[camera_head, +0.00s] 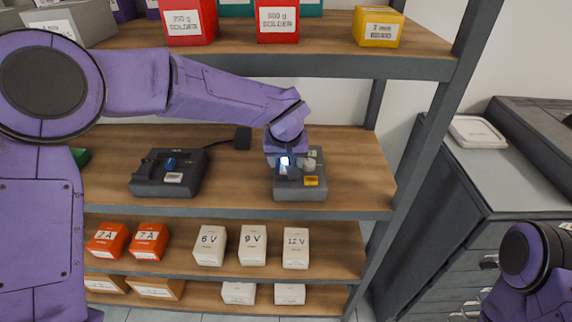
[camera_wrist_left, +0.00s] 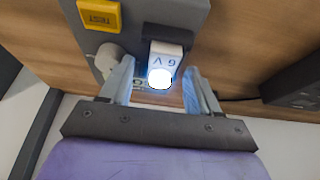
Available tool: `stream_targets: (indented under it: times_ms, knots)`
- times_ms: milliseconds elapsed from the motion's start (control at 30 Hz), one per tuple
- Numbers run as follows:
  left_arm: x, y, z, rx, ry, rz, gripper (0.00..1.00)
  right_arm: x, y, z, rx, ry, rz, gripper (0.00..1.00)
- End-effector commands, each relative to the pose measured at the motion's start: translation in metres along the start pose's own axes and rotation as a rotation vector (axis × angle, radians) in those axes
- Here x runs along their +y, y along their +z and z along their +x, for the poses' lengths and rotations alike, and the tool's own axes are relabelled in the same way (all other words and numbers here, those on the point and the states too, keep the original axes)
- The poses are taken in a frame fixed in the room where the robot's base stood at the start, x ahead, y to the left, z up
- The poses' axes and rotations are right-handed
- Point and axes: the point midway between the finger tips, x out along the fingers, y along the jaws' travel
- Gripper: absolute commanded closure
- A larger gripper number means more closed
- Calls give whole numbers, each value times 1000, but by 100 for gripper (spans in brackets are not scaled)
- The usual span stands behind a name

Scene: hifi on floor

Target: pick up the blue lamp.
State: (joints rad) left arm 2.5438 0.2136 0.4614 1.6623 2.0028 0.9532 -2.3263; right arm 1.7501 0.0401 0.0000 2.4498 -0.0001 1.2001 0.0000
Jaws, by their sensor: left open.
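A lit lamp with a blue-tinged white glow (camera_wrist_left: 159,78) shows between the fingers in the left wrist view; its body is washed out by the glare. In the head view the glow (camera_head: 285,160) shows at the grey test unit (camera_head: 314,193) on the middle shelf. My left gripper (camera_wrist_left: 156,90) is open, with one finger on each side of the glow. I cannot tell whether the fingers touch it. A white 6 V block (camera_wrist_left: 167,57) sits in a dark holder on the unit behind the glow. A small blue part (camera_head: 169,163) shows on the black device to the left.
A yellow TEST label (camera_wrist_left: 99,14) and a pale round knob (camera_wrist_left: 108,58) are on the test unit. A grey cabinet (camera_head: 480,180) stands right.

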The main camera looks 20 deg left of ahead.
Motion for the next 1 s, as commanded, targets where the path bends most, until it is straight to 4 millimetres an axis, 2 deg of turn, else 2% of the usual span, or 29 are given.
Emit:
stream_targets:
  times_ms: [67, 167, 200, 267, 567, 733, 1000]
  knots:
    - [0, 0, 0, 0, 0, 0, 38, 0, 0, 0, 0, 0, 0, 57]
    - [0, 0, 0, 0, 0, -1, 68, 0, 0, 0, 0, 0, 0, 57]
    - [0, 0, 0, 0, 0, -1, 81, 0, 0, 0, 0, 0, 0, 57]
    - [0, 0, 0, 0, 0, -1, 98, 0, 0, 0, 0, 0, 0, 57]
    - [0, 0, -2, 0, 1, -1, 100, 0, 0, 0, 0, 0, 0, 57]
    - [0, -6, -15, 2, 3, -4, 100, 0, 1, 3, 0, 0, 0, 57]
    - [0, 54, -36, 1, 2, 1, 100, -2, 9, 21, 0, 0, 0, 57]
